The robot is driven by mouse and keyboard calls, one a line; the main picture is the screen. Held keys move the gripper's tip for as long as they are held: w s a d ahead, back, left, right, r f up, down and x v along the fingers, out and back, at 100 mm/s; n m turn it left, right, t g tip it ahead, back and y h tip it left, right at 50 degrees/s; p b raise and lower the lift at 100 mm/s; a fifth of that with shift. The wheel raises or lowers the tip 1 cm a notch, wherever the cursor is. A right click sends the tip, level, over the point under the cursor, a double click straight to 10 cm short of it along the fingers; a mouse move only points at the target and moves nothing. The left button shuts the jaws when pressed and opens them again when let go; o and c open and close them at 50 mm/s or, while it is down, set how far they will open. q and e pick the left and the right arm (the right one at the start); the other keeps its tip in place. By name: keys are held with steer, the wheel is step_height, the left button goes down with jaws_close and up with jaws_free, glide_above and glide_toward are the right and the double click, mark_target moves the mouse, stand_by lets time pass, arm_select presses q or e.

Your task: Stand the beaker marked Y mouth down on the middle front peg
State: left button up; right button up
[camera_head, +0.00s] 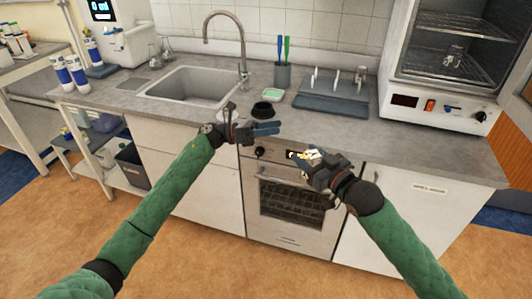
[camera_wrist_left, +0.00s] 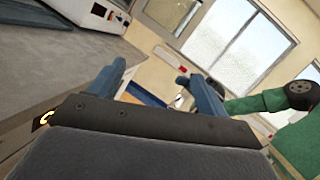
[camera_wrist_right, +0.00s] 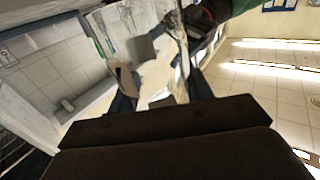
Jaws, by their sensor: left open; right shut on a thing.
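My right gripper (camera_head: 317,160) is shut on a clear glass beaker (camera_head: 314,153), held in front of the counter edge above the oven. The beaker fills the middle of the right wrist view (camera_wrist_right: 155,80); its mark cannot be read. The grey-blue peg rack (camera_head: 325,104) stands on the counter to the right of the blue-handled brushes, with several pale pegs (camera_head: 314,78) upright. A glass vessel (camera_head: 359,76) sits at the rack's right end. My left gripper (camera_head: 268,129) is open and empty, left of the right one; its fingers are spread in the left wrist view (camera_wrist_left: 160,85).
A grey cup with brushes (camera_head: 282,75), a green-white dish (camera_head: 272,95) and a black round item (camera_head: 262,109) stand left of the rack. The sink (camera_head: 195,88) and tap are further left; an oven cabinet (camera_head: 448,65) stands right. The counter front is clear.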

arm_select(q)
steer(key=s+f+m+g+y, duration=0.3)
steer(key=s+f+m+g, duration=0.1)
steer(key=s+m+g, duration=0.4)
steer(key=x, duration=1.1)
steer(key=shift+w+f+m+t, duration=0.15)
steer(key=shift+w+m+t, duration=0.1)
steer(key=shift+m+t, duration=0.15)
steer(key=shift+d, duration=0.1)
steer(key=shift+c, duration=0.3)
steer(key=c, duration=1)
arm_select(e)
steer(key=o, duration=1.1)
steer(key=shift+s, duration=0.1)
